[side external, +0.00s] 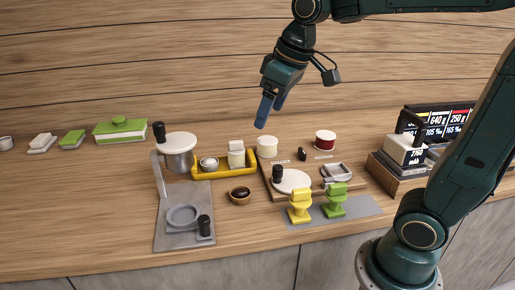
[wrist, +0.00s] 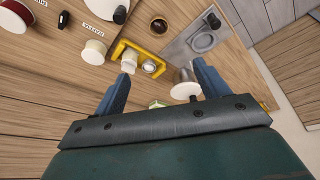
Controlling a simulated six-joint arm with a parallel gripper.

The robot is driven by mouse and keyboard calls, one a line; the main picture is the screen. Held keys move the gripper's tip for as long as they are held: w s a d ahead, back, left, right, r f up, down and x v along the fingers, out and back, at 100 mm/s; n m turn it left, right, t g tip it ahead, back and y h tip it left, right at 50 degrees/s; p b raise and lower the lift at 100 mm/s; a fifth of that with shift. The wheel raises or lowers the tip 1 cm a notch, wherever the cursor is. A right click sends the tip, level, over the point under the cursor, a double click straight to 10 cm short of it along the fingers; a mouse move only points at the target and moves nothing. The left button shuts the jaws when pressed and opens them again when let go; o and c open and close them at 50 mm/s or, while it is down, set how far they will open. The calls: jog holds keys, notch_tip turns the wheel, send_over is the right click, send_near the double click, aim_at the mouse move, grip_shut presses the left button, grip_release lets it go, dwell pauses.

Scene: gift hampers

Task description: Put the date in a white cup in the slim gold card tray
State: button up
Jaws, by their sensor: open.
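The slim gold card tray (side external: 222,173) is a yellow rectangular tray near the middle of the counter; its rim also shows in the wrist view (wrist: 141,46). A small whitish round cup (side external: 209,163) and a white-lidded jar (side external: 236,156) stand in it. Another plain white cup-like cylinder (side external: 267,148) stands just right of the tray, near a small label. I cannot make out a date in any of these. My gripper (side external: 265,114) is open and empty, high above the counter over that white cylinder. Its two blue fingers are spread apart in the wrist view (wrist: 160,76).
Right are a wooden board with a white disc (side external: 291,181), yellow (side external: 300,205) and green (side external: 335,201) stamps, and a red-banded tub (side external: 325,140). The left front counter is clear.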

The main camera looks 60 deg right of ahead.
jog(key=s+f, duration=0.2)
jog(key=s, duration=0.5)
jog(key=s+a+f+m+t, duration=0.1)
jog(key=s+f, duration=0.2)
jog(key=s, duration=0.4)
jog(key=shift+s+m+t, duration=0.2)
jog(key=shift+m+t, duration=0.1)
